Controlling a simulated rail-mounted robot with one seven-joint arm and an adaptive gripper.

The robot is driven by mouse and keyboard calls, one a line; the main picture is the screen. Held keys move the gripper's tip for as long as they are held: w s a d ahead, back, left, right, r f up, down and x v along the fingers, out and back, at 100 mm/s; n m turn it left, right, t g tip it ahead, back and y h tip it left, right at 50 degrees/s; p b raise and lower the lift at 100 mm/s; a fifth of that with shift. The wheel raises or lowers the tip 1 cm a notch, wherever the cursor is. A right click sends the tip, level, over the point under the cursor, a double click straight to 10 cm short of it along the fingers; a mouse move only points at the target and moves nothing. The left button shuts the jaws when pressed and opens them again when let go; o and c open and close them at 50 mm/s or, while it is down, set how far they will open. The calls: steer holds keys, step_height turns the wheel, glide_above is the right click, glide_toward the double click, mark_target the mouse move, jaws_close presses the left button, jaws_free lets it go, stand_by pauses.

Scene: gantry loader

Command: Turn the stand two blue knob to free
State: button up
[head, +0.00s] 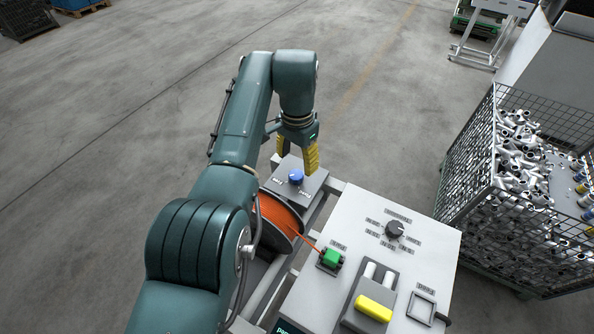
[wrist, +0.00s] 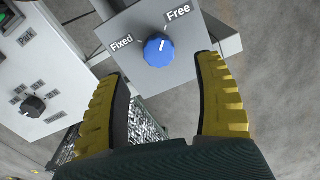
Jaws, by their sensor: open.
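The blue knob (head: 296,177) sits on a small grey box (head: 312,187) with two labels. In the wrist view the round blue knob (wrist: 157,52) stands between the labels "Fixed" on the left and "Free" at upper right. Its white mark points up and slightly right, toward the "Free" side. My gripper (head: 298,153) is open and empty, its yellow-padded fingers at the far side of the box. In the wrist view the fingers of my gripper (wrist: 160,72) are spread wide, one on either side of the knob's near side, and appear clear of it.
A white panel (head: 354,228) with a black dial (head: 395,229), green button (head: 331,257) and yellow part (head: 373,308) stands nearer and right. An orange reel (head: 279,220) lies below the arm. A wire crate (head: 466,172) of metal parts stands right.

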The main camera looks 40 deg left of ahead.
mark_target(298, 173)
step_height(298, 173, up, 6)
steer(key=shift+f, duration=0.1)
stand_by(0.6)
steer(key=w+d+r+t+y+p, duration=0.25)
steer(key=w+d+t, duration=0.35)
steer(key=w, duration=0.6)
steer(key=w+d+r+t+p, duration=0.1)
steer(key=d+r+t, duration=0.25)
steer(key=d, duration=0.25)
steer(key=w+d+r+t, duration=0.2)
steer(key=d+r, duration=0.3)
steer(key=d, duration=0.2)
steer(key=s+d+r+t+h+p, duration=0.1)
steer(key=s+d+r+t, duration=0.4)
steer(key=s+d+r, duration=0.4)
steer(key=s+d+r+m+t+h+p, duration=0.1)
steer(key=s+d+r+t+h, duration=0.1)
steer(key=s+d+r+t, duration=0.3)
steer(key=s+d+r, duration=0.4)
steer(key=s+d, duration=0.1)
steer(key=s, duration=0.4)
steer(key=shift+s+d+t, duration=0.15)
steer(key=shift+s+t, duration=0.05)
steer(key=shift+t, duration=0.15)
